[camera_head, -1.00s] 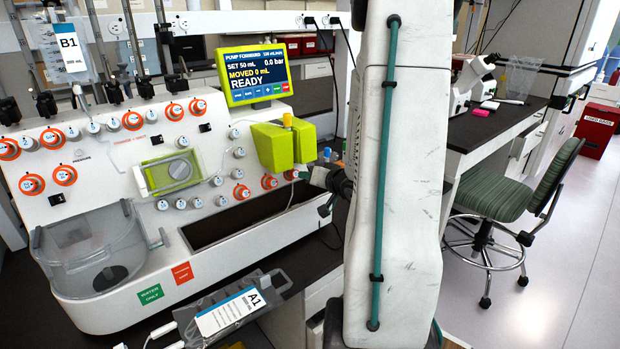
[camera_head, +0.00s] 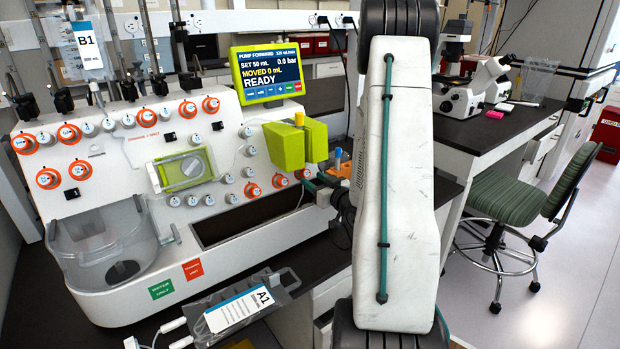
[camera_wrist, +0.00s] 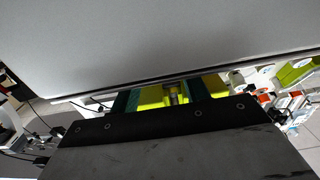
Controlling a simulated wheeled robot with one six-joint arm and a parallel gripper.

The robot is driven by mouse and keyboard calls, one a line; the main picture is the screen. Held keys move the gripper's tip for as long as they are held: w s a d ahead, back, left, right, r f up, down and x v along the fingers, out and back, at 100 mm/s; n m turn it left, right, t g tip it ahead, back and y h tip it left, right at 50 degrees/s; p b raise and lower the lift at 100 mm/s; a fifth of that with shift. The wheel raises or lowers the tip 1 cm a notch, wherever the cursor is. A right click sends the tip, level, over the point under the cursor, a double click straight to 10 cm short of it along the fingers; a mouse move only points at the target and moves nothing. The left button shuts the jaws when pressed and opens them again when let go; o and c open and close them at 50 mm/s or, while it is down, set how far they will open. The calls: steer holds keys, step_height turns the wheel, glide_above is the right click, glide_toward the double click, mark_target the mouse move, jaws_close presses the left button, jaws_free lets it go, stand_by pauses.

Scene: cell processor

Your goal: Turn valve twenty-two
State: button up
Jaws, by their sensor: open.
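The white cell processor panel (camera_head: 110,165) carries several numbered valve knobs, many with orange rings. The numbers are too small to read, so I cannot tell which knob is valve twenty-two. Two orange-ringed knobs, one (camera_head: 252,190) and another (camera_head: 279,181), sit low on the panel's right side. My gripper (camera_head: 318,186) is open at the panel's right end, just below the yellow-green pump block (camera_head: 289,146), partly hidden by my arm. In the wrist view, yellow-green surfaces show beyond and between my dark teal fingers (camera_wrist: 173,97). I cannot tell whether they touch anything.
A screen (camera_head: 267,74) reading READY stands above the panel. A clear basin (camera_head: 100,240) is at the left front. A bag labelled A1 (camera_head: 240,306) lies in front, and a B1 bag (camera_head: 88,50) hangs at the upper left. A green chair (camera_head: 515,205) stands right of my arm.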

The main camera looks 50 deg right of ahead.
mark_target(305, 173)
steer(key=shift+x, duration=1.45)
steer(key=c, duration=1)
steer(key=shift+d+n+y, duration=0.1)
steer(key=shift+n+y, duration=0.3)
steer(key=shift+n, duration=0.6)
steer(key=o, duration=1)
steer(key=shift+s, duration=0.1)
